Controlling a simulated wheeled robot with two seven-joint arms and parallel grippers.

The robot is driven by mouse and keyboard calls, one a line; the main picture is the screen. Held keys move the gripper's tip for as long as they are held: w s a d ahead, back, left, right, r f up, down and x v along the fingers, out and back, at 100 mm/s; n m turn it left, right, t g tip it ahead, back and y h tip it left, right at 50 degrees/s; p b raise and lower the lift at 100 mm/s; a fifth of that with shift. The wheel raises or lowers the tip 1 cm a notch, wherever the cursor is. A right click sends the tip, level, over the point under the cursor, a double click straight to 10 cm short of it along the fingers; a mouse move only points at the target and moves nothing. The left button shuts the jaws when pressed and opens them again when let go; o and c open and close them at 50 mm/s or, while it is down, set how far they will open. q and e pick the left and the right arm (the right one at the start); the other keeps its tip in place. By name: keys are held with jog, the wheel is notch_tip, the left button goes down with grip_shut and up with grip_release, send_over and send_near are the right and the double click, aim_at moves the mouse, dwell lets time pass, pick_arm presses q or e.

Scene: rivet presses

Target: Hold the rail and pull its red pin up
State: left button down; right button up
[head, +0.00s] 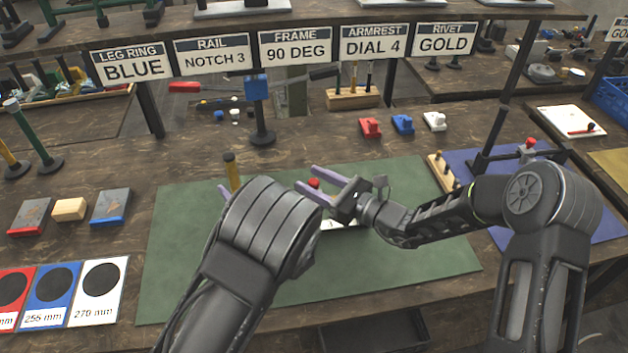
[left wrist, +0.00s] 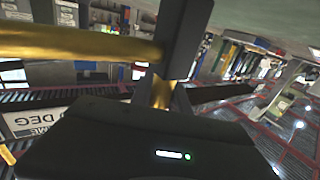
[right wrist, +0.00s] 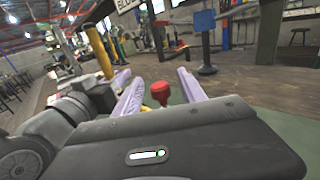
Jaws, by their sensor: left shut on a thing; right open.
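The rail shows as a gold tube (left wrist: 75,43) in the left wrist view, with my left gripper (left wrist: 168,75) shut on it. In the head view a yellow upright with a dark cap (head: 232,170) stands beyond my left arm, which hides most of that gripper and the work there. The red pin (head: 314,183) shows its round head beside my right gripper (head: 306,177). In the right wrist view the red pin (right wrist: 160,93) stands upright between the open purple fingers (right wrist: 155,78), with visible room on both sides. How the pin sits in the rail is hidden.
A green mat (head: 400,250) covers the middle of the bench. A blue-topped stand (head: 258,110) is behind it. Red, blue and white small blocks (head: 402,124) sit at the back. A wooden peg block (head: 442,172) is close to my right forearm. Size cards (head: 52,292) lie front left.

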jog(key=v, duration=1.2)
jog(key=shift+d, duration=0.1)
